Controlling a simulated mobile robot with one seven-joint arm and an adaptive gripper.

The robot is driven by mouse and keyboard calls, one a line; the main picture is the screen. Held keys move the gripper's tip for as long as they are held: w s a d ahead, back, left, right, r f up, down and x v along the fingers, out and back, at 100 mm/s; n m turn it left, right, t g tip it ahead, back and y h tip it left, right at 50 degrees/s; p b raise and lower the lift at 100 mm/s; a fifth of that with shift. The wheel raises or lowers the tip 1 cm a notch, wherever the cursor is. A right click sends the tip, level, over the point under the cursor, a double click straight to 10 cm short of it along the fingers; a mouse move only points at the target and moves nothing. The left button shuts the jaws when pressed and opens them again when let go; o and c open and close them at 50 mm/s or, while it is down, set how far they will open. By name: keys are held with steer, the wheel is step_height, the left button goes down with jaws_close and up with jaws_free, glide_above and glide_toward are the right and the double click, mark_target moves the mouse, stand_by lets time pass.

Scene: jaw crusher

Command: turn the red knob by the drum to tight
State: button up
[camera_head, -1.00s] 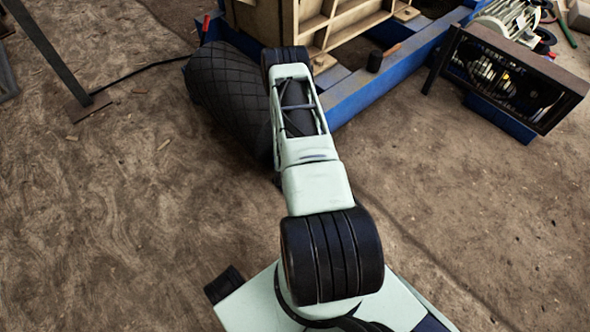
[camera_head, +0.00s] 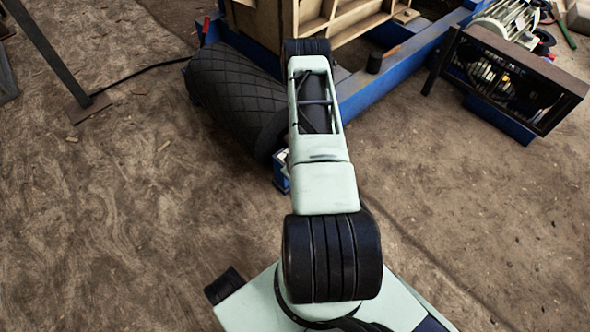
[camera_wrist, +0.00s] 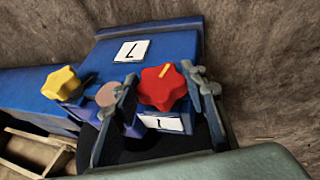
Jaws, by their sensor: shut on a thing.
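The red knob (camera_wrist: 161,88) is a lobed star knob with a yellow mark on its upper edge, in the middle of the wrist view. It sits at the blue frame (camera_wrist: 165,50). My gripper (camera_wrist: 159,76) has one finger on each side of the knob and is shut on it. In the head view my arm hides the gripper and the knob. The drum (camera_head: 233,98) is black with a diamond-pattern surface and lies left of my arm in the head view. A bit of blue frame (camera_head: 281,172) shows by its near end.
In the wrist view a yellow star knob (camera_wrist: 62,83) is to the left, and a white label (camera_wrist: 131,51) is on the blue frame. A motor unit in a dark frame (camera_head: 510,80) is at the right of the head view. Dirt floor (camera_head: 120,220) is clear at the left.

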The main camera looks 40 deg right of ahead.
steer(key=shift+y, duration=1.1)
steer(key=o, duration=1.2)
steer(key=shift+c, duration=0.2)
steer(key=shift+r, duration=0.1)
steer(key=shift+s+r, duration=0.1)
steer(key=shift+r, duration=0.15)
steer(key=d+v, duration=0.1)
steer(key=v, duration=1)
steer(key=shift+a+r, duration=0.2)
steer(key=shift+a, duration=0.2)
